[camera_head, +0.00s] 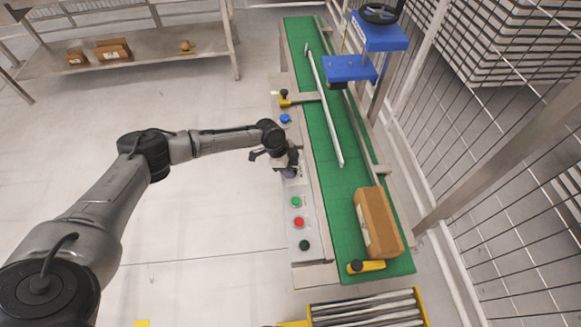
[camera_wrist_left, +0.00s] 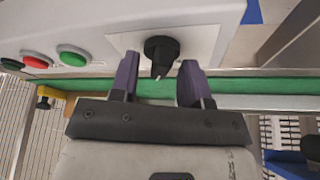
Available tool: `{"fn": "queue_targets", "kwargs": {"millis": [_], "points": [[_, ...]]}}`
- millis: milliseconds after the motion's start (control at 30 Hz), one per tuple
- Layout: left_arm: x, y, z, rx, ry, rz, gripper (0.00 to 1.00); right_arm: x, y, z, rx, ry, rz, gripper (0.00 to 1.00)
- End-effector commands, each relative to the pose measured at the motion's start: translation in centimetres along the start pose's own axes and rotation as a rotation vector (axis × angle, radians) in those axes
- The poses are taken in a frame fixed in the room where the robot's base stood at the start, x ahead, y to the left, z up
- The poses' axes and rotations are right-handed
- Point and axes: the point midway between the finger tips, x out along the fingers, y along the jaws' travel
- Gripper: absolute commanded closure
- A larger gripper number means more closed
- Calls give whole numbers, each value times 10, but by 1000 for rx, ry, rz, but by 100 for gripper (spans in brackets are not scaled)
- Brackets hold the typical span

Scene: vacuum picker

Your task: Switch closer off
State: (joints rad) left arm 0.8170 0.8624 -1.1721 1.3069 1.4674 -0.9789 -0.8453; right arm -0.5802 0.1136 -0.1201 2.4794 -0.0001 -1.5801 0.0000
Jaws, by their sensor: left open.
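A black rotary knob (camera_wrist_left: 162,50) stands on a white plate on the control panel (camera_wrist_left: 215,20) in the left wrist view. My left gripper (camera_wrist_left: 160,78) is open, with its two purple fingers apart on either side of the knob's near part. I cannot tell whether either finger touches it. In the head view, my left gripper (camera_head: 288,170) is over the panel beside the green conveyor and hides the knob there. Blue machine parts (camera_head: 348,68), which may be the closer, stand over the conveyor's far end. My right gripper is not in view.
The panel also has a green button (camera_head: 296,202), a red button (camera_head: 298,222), a dark green one (camera_head: 304,245) and a blue one (camera_head: 286,119). A cardboard box (camera_head: 378,222) lies on the conveyor (camera_head: 345,205). A wire fence stands at the right.

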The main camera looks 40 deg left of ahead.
Motion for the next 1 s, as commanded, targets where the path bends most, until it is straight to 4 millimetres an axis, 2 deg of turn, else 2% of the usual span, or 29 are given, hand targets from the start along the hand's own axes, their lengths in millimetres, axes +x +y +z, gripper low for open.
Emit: {"fn": "queue_targets", "kwargs": {"millis": [233, 667, 867, 1000], "points": [[0, 0, 0, 0, 0, 0, 57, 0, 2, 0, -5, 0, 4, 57], [0, 0, 0, 0, 0, 0, 99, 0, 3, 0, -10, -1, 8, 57], [0, 0, 0, -4, -1, -1, 100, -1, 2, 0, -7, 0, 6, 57], [-1, 1, 0, -32, -2, -12, 100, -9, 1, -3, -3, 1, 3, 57]]}}
